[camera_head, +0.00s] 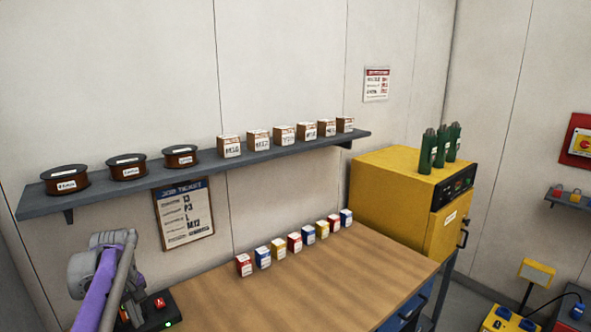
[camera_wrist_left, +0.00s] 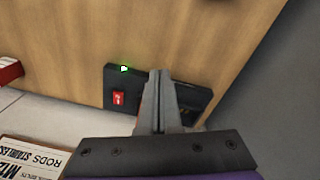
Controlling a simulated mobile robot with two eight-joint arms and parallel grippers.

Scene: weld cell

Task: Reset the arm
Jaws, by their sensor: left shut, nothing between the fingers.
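My left arm (camera_head: 95,290), purple and grey, stands at the lower left of the head view, over the left end of the workbench. In the left wrist view my left gripper (camera_wrist_left: 159,76) shows its two grey fingers shut together with nothing held. They extend over a black box (camera_wrist_left: 119,77) with a red switch and a lit green light. In the head view the box (camera_head: 157,303) sits on the bench, partly hidden by my arm. The wrist view does not clearly show whether the fingers touch the box. My right gripper is not in view.
Several small coloured boxes (camera_head: 294,242) line the back of the wooden workbench (camera_head: 300,290); its front is clear. A wall shelf (camera_head: 210,171) holds spools and cartons. A job ticket (camera_head: 184,213) hangs below it. A yellow oven (camera_head: 395,195) with green canisters stands right.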

